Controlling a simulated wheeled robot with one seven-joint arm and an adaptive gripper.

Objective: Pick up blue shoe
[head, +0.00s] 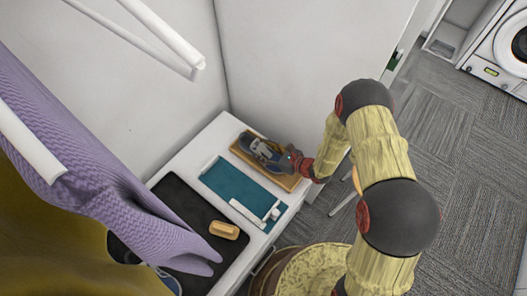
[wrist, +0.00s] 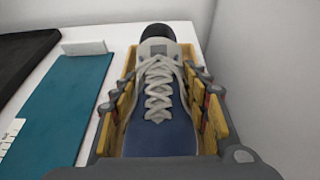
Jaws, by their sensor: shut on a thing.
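The blue shoe (head: 258,150), with pale laces and a dark tip, is at the far end of a white bench, over a wooden tray (head: 247,158). In the wrist view the shoe (wrist: 158,132) points away from me, its laces facing up. My gripper (head: 288,160) is at the shoe's right end in the head view. In the wrist view the fingers of my gripper (wrist: 158,97) are on both sides of the shoe, shut on it. The shoe's underside is hidden, and I cannot tell whether it still touches the tray.
A teal mat (head: 235,187) with white items lies beside the tray. A black mat (head: 185,208) holds a wooden brush (head: 223,230). A purple garment (head: 110,165) hangs at the left. White walls stand close behind the bench. A round patterned basket (head: 315,272) stands in front.

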